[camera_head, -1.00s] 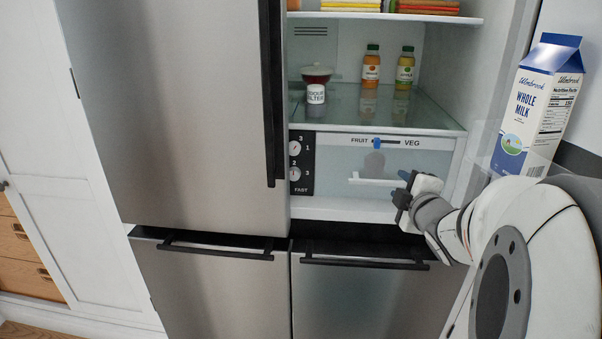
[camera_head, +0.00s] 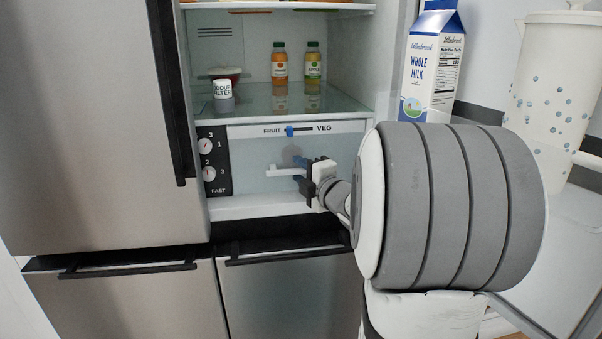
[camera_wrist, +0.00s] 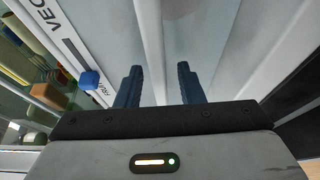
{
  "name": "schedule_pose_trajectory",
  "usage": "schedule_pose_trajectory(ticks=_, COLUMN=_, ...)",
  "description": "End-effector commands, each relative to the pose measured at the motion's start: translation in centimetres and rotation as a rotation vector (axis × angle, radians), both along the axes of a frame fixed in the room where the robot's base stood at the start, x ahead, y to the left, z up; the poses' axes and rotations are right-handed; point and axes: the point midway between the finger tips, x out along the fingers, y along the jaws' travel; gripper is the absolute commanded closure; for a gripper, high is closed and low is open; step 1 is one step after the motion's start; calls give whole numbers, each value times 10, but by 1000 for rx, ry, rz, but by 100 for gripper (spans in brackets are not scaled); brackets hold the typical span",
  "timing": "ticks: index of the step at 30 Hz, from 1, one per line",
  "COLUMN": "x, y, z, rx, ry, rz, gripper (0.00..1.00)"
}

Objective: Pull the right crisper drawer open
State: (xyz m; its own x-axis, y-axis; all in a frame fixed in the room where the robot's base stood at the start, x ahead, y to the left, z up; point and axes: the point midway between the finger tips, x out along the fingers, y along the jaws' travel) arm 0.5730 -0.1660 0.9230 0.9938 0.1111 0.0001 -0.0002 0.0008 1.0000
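The right crisper drawer (camera_head: 245,160) has a pale translucent front under a FRUIT–VEG slider strip and looks shut. Its white bar handle (camera_head: 283,171) sticks out from the front. My gripper (camera_head: 303,174) is at the handle's right end in the head view, its blue fingers one above and one below the bar. In the wrist view the two fingers (camera_wrist: 158,85) stand apart, with a pale strip running up between them that looks like the handle. I cannot tell whether they touch it. My arm hides the area right of the drawer.
A black dial panel (camera_head: 213,161) is left of the drawer. A shelf (camera_head: 350,112) above holds two bottles (camera_head: 279,65), an odour filter (camera_head: 223,95) and a bowl. The left fridge door (camera_head: 90,130) is shut.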

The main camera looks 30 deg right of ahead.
Motion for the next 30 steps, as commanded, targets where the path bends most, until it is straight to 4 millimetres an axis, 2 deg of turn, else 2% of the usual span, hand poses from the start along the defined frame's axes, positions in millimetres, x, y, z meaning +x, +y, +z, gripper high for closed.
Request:
schedule_pose_trajectory(ticks=7, x=1, y=0, z=0, rx=0, ry=0, rz=0, gripper=65)
schedule_pose_trajectory(ticks=20, x=1, y=1, z=0, rx=1, ry=0, rz=0, gripper=100)
schedule_pose_trajectory(ticks=30, x=1, y=1, z=0, rx=1, ry=1, rz=1, gripper=100)
